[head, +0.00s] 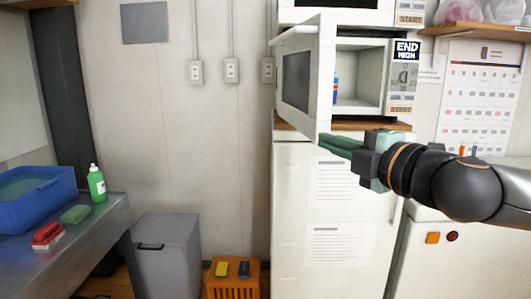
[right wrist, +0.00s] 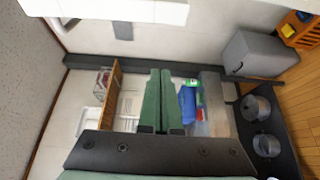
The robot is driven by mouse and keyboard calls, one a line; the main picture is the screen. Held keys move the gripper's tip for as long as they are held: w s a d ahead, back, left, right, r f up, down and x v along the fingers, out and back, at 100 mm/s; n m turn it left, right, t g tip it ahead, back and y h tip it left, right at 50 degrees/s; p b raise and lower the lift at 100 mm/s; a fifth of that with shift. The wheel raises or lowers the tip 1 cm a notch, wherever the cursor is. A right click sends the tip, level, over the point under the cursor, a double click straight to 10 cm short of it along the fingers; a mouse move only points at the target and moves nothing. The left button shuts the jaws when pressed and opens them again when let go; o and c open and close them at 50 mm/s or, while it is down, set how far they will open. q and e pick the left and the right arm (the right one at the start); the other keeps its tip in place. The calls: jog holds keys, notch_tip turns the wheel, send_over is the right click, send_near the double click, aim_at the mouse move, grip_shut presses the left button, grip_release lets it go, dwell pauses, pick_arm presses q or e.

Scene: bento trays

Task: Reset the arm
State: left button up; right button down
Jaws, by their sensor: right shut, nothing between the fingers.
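My right arm (head: 470,188) reaches in from the right edge of the head view. My right gripper (head: 325,143) has green fingers that point left. They are shut with nothing between them. They are in front of the white cabinet, just below the open microwave. In the right wrist view the gripper's green fingers (right wrist: 160,74) lie side by side, touching. My left arm and gripper are out of both views.
The microwave (head: 371,120) has its door (head: 308,75) swung open to the left; a blue can (head: 335,92) shows inside. A metal counter (head: 85,238) with a blue basin (head: 40,212) stands left. A grey bin (head: 166,262) and orange crate (head: 232,282) are on the floor.

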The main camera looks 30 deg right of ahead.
jog(key=w+a+f+m+g+y+p, duration=0.1)
jog(key=w+a+f+y+p, duration=0.1)
jog(key=w+a+f, duration=0.3)
jog(key=w+a+f+g+y+p, duration=0.1)
jog(key=w+f+y, duration=0.15)
jog(key=f, duration=0.45)
jog(key=a+f+m+g+p, duration=0.1)
jog(key=a+f+m, duration=0.1)
jog(key=f, duration=0.5)
jog(key=a+f+m+g+p, duration=0.1)
jog(key=a+f+m+p, duration=0.15)
jog(key=f, duration=0.55)
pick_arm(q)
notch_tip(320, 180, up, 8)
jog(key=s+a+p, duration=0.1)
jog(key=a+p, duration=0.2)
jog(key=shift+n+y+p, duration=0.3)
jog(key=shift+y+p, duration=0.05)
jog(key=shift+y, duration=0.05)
pick_arm(e)
jog(key=s+a+f+m+g, duration=0.2)
jog(key=s+a+f+m, duration=0.2)
jog(key=s+f, duration=0.6)
jog(key=s+a+f+m+g+h, duration=0.1)
jog(key=s+a+f+m, duration=0.3)
jog(key=s+f, duration=0.7)
notch_tip(320, 180, down, 4)
jog(key=shift+a+r+m+g, duration=0.15)
jog(key=shift+a+m+g, duration=0.05)
jog(key=shift+m+g, duration=0.75)
